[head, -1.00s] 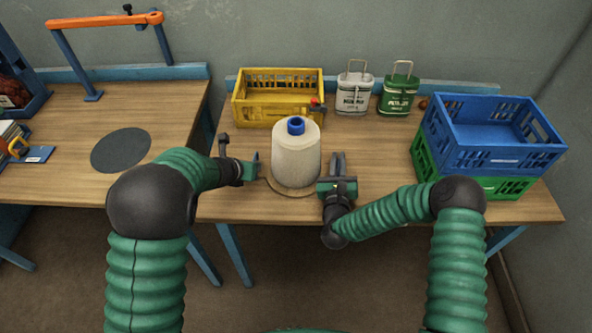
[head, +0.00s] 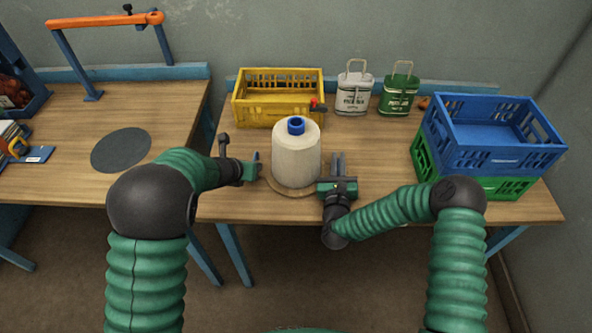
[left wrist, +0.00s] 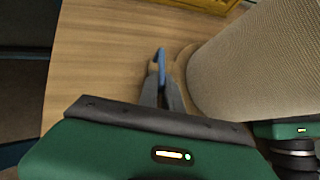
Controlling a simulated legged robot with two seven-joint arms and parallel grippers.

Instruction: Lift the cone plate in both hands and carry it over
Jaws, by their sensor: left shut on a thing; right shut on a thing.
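The cone plate (head: 281,190) is a flat round tan board on the right table. A large cream thread cone (head: 297,157) with a blue top stands upright on it and hides most of it. My left gripper (head: 256,168) is shut on the plate's left side; in the left wrist view its fingers (left wrist: 160,75) meet at the plate edge (left wrist: 181,66) beside the cone. My right gripper (head: 338,170) is shut on the plate's right side, close to the cone. Whether the plate is clear of the table cannot be told.
A dark round mat (head: 121,150) lies on the left table (head: 60,185), with a gap between the tables. A yellow crate (head: 278,112), a white can (head: 353,92) and a green can (head: 398,97) stand behind. A blue crate (head: 490,158) sits on a green one (head: 490,187) at right.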

